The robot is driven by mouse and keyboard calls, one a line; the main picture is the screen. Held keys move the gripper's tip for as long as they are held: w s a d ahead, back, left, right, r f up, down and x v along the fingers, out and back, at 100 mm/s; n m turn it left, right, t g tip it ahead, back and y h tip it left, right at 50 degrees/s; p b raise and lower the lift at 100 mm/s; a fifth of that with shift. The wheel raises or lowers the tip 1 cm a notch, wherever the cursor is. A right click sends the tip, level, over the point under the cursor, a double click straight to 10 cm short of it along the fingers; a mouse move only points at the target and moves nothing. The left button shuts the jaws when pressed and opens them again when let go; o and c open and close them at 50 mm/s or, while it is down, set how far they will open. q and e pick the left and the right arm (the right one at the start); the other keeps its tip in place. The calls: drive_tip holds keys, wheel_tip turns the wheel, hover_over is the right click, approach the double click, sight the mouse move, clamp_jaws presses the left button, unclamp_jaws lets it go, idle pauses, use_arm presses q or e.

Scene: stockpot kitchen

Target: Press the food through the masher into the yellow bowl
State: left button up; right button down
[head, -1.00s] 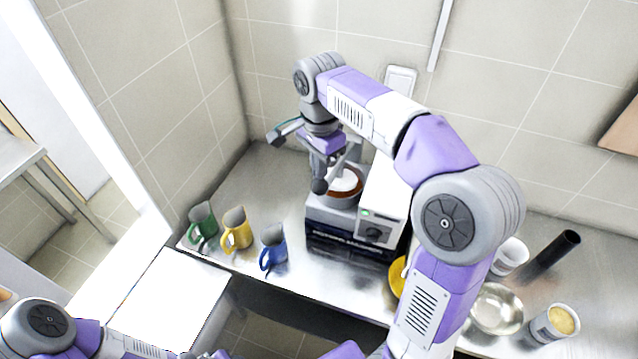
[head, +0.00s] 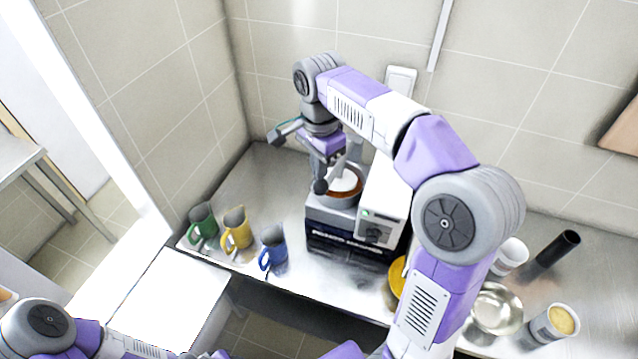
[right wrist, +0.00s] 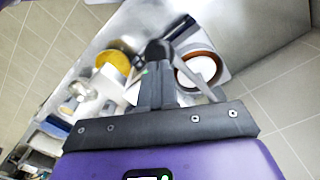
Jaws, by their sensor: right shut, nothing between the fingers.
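The masher is a boxy grey and white machine (head: 383,205) on the counter. It has a round brown-rimmed hopper (head: 357,192) with a white disc inside; the hopper also shows in the right wrist view (right wrist: 216,62). My right gripper (head: 320,184) is shut and empty, pointing down just left of the hopper. Its closed fingertips show in the right wrist view (right wrist: 158,52), beside the hopper's rim; I cannot tell whether they touch the machine. The yellow bowl (head: 396,277) is mostly hidden behind my right arm in the head view. It shows in the right wrist view (right wrist: 122,61).
Green (head: 203,222), yellow (head: 237,229) and blue (head: 273,248) mugs stand left of the machine. At right are a steel bowl (head: 497,308), a white cup (head: 510,256), a dark cylinder (head: 557,254) and a can with yellow contents (head: 555,323). A tiled wall (head: 540,80) stands behind.

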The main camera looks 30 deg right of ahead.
sight(320, 184)
drive_tip(key=shift+f, duration=0.15)
idle(0.4)
drive_tip(key=shift+f+b, duration=1.95)
drive_tip(key=shift+f, duration=0.8)
drive_tip(key=shift+s+f+b, duration=0.1)
drive_tip(key=shift+f+b, duration=1.25)
drive_tip(key=shift+f, duration=1.2)
idle(2.1)
